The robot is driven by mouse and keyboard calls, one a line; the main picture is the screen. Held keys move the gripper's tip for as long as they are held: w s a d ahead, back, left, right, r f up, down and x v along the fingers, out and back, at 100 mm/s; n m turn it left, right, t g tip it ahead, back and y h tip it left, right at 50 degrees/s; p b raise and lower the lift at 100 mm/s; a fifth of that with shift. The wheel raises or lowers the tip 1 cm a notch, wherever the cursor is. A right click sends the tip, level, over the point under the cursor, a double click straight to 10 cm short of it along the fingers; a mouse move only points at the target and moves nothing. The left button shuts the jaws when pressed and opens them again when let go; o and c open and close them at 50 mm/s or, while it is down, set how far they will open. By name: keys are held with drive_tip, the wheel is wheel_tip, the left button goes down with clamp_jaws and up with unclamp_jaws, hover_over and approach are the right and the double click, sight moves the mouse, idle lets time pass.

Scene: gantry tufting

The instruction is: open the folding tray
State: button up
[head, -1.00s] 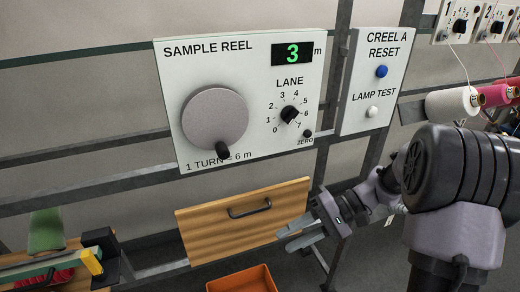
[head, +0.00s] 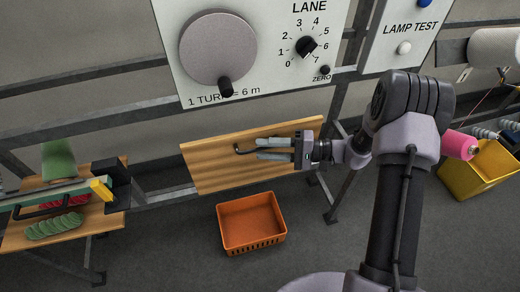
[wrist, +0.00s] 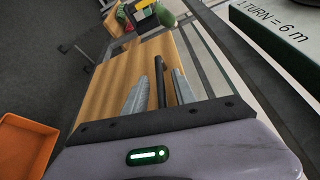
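The folding tray is a wooden panel (head: 217,173) on the frame below the sample reel board, still folded with its face towards me. It also fills the middle of the wrist view (wrist: 110,75). Its black bar handle (head: 241,150) shows between my fingers in the wrist view (wrist: 160,82). My gripper (head: 272,149) is open at the panel, one finger on each side of the handle, with gaps between fingers and bar. The fingers hide part of the handle in the head view.
An orange crate (head: 250,222) stands on the floor below the panel. A wooden shelf (head: 70,232) with green and red yarn is at the left. A yellow bin (head: 485,172) is at the right. The sample reel board (head: 260,85) is above the panel.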

drive_tip(key=shift+w+a, duration=0.15)
drive_tip(key=shift+a, duration=0.75)
clamp_jaws()
idle(0.8)
